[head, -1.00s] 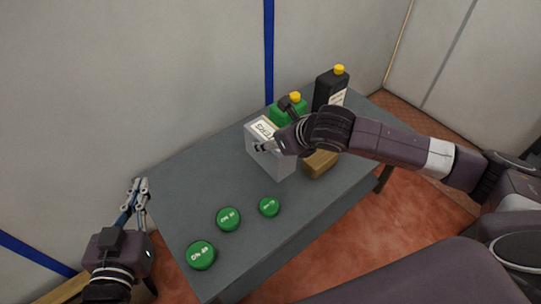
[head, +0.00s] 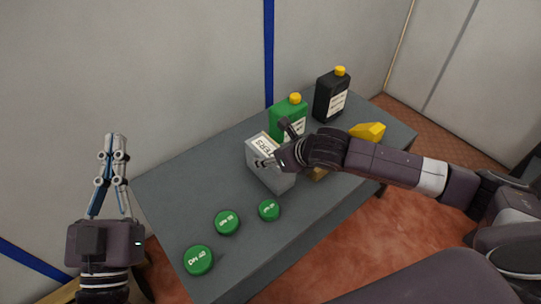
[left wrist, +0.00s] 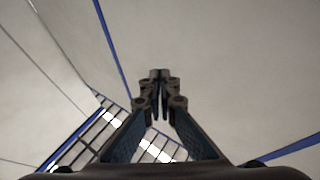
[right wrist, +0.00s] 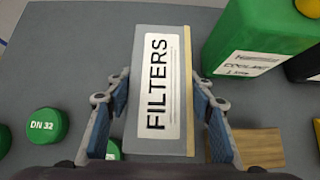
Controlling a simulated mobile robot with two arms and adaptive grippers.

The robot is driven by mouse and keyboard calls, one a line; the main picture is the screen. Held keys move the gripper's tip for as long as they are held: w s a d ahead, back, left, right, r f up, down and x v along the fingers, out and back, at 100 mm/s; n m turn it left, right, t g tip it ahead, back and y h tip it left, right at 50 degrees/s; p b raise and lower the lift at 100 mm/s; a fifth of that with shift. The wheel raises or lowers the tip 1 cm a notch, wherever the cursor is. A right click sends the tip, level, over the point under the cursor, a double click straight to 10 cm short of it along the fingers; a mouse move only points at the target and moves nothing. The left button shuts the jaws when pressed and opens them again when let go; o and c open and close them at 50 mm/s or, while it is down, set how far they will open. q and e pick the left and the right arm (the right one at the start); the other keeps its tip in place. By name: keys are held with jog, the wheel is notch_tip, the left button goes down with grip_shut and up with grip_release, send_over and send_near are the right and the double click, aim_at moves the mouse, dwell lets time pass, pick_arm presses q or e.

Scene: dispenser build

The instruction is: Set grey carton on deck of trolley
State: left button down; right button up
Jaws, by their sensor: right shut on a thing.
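The grey carton (head: 273,180) with a white FILTERS label stands at the middle of the grey bench, or very close above it; I cannot tell which. It fills the middle of the right wrist view (right wrist: 160,146). My right gripper (head: 265,163) is shut on it, with one finger on each side of the carton. My left gripper (head: 116,140) is raised off the left end of the bench. Its fingertips are together and empty in the left wrist view (left wrist: 159,75). I cannot make out the trolley in any view.
The grey bench (head: 180,190) bears several green caps, one of them the DN 32 cap (right wrist: 46,123). A green jug (head: 284,115) and a black jug (head: 328,100) stand behind the carton. A yellow thing (head: 368,131) and a wooden block (right wrist: 258,147) lie to the right.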

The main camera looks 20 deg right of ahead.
jog(key=o, duration=1.2)
jog(key=shift+f, duration=0.1)
jog(key=o, duration=0.5)
